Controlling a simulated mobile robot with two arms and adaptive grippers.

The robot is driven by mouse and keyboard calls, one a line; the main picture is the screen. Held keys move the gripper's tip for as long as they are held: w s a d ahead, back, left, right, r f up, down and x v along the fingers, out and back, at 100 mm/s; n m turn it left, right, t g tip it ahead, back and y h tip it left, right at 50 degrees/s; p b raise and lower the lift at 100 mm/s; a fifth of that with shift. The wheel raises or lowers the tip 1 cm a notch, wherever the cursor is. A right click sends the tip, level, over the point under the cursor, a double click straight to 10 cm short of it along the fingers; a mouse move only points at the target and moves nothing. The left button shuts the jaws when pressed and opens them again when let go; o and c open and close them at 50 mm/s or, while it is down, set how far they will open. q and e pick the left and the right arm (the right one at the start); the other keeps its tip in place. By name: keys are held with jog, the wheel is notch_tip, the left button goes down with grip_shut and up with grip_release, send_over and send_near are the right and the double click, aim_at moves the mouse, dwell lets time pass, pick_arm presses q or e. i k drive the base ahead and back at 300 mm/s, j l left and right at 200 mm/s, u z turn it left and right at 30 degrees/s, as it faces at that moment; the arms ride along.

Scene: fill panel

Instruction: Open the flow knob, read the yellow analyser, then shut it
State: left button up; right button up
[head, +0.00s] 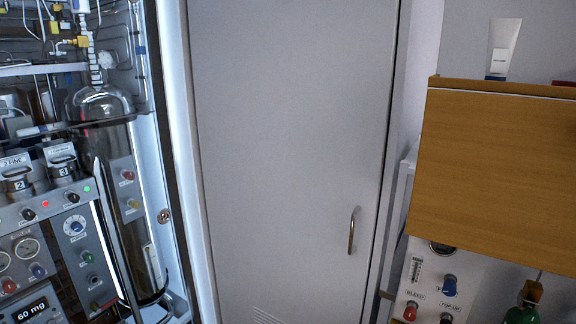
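A white panel (425,275) at the lower right is cut off by the bottom edge. It carries a blue knob (450,284), whose label is partly covered and too small to read surely. A red knob (410,311) marked BLEED and a dark knob (446,319) marked TOP UP sit below it. A round gauge (442,248) and a small flow tube (416,270) are above, the gauge partly hidden by the wooden cabinet. I cannot make out a yellow analyser. Neither gripper is in the head view.
A wooden cabinet (500,170) juts out above the panel, with a white tube (502,48) on top. A green cylinder (522,314) stands at the lower right. A closed grey door (290,150) fills the middle. An equipment rack (60,240) with a lit display (31,311) stands left.

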aim_at(449, 286)
jog(key=z, duration=1.05)
